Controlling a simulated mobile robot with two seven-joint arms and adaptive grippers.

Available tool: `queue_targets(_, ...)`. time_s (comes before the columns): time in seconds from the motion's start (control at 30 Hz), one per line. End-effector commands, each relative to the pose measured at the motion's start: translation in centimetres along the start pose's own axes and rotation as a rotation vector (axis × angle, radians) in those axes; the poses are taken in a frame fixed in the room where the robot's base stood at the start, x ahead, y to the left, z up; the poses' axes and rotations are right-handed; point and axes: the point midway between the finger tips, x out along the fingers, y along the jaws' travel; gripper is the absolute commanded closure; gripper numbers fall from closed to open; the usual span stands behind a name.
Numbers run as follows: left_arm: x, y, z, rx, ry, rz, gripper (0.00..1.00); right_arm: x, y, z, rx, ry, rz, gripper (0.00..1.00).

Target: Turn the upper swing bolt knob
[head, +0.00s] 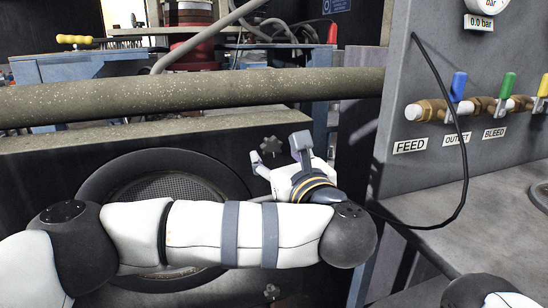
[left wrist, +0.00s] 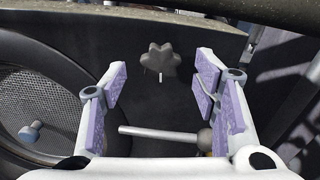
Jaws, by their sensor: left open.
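The upper swing bolt knob (head: 271,145) is a dark grey lobed knob on the dark panel, right of the round mesh port. In the left wrist view the knob (left wrist: 160,59) shows ahead, between and beyond the fingers, with a short light stud below its middle. My left gripper (head: 277,150) is open in front of the panel, its fingers pointing towards the knob. In the left wrist view the gripper's purple pads (left wrist: 160,82) stand wide apart with no knob between them. The lower knob (head: 271,292) shows below my left arm. My right gripper is out of view.
A round mesh port (head: 170,188) is partly hidden by my left arm. A speckled pipe (head: 190,97) crosses above the panel. A grey rod with a ball end (left wrist: 165,133) lies below the upper knob. Valves and a black hose (head: 467,150) are on the right.

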Motion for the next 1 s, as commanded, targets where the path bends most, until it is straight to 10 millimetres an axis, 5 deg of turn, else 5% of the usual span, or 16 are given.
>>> queue_targets(0.2, 2.4, 0.0, 0.1, 0.001, -0.001, 0.000, 0.45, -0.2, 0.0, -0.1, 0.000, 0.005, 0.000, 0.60)
queue_targets(0.47, 2.6, 0.0, 0.1, 0.002, 0.000, -0.001, 0.45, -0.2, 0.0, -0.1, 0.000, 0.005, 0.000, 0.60)
queue_targets(0.67, 2.6, 0.0, 0.0, 0.002, 0.000, -0.001, 0.90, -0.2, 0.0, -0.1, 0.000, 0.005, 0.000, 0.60)
queue_targets(1.0, 2.6, 0.0, 0.2, 0.042, -0.002, -0.001, 0.92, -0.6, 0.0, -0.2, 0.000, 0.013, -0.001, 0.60)
